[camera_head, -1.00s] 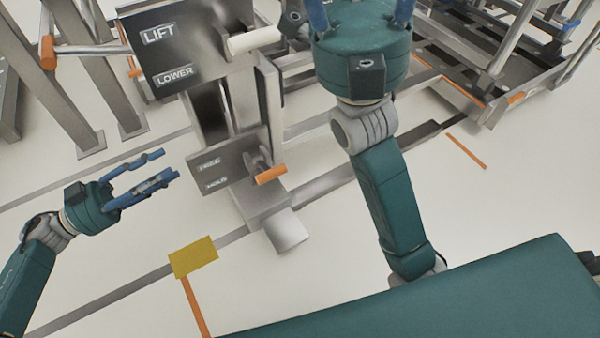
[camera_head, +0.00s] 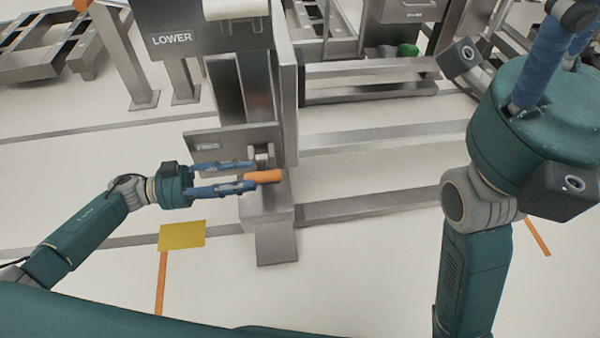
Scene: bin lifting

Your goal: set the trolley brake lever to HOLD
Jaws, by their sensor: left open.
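The brake lever shows as an orange handle (camera_head: 265,176) below a small metal pivot, on a grey label plate (camera_head: 235,138) low on the post. One small label on the plate is too faint to read. The plate's lower part is hidden behind my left gripper. My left gripper (camera_head: 252,174) is open, its blue fingers pointing right, one above the other. Its fingertips reach the left end of the handle; I cannot tell whether they touch it. My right gripper (camera_head: 568,45) is at the top right, fingers pointing up and their tips cut off or unclear.
Above the lever is a panel marked LOWER (camera_head: 172,39) with a white roller-like bar (camera_head: 237,9). A metal foot (camera_head: 276,243) extends below the post. A yellow floor patch (camera_head: 182,235) lies at its lower left. Metal frames stand behind; the floor at front centre is clear.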

